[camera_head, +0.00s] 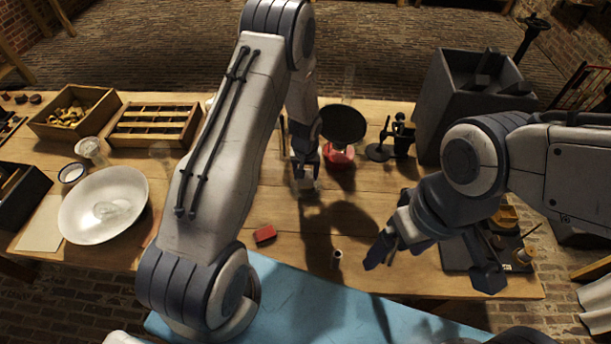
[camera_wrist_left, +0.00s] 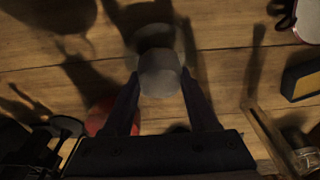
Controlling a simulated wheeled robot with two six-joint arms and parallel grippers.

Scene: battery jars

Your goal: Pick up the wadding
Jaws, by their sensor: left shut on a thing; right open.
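My left gripper (camera_head: 305,170) is shut on a pale grey, rounded wad, which looks like the wadding (camera_head: 306,186). In the left wrist view the wadding (camera_wrist_left: 160,74) sits between the two dark fingertips of my left gripper (camera_wrist_left: 160,95). Its shadow and the wood show beyond it, and it seems to be above the table; the exact height I cannot tell. The gripper is left of a red pot (camera_head: 339,157), partly under a black disc. My right gripper (camera_head: 385,246) is open and empty over the table's right front.
A white bowl (camera_head: 82,212) and wooden boxes (camera_head: 152,124) stand at the left. A tall grey bin (camera_head: 440,90) and a black stand (camera_head: 378,152) are at the back right.

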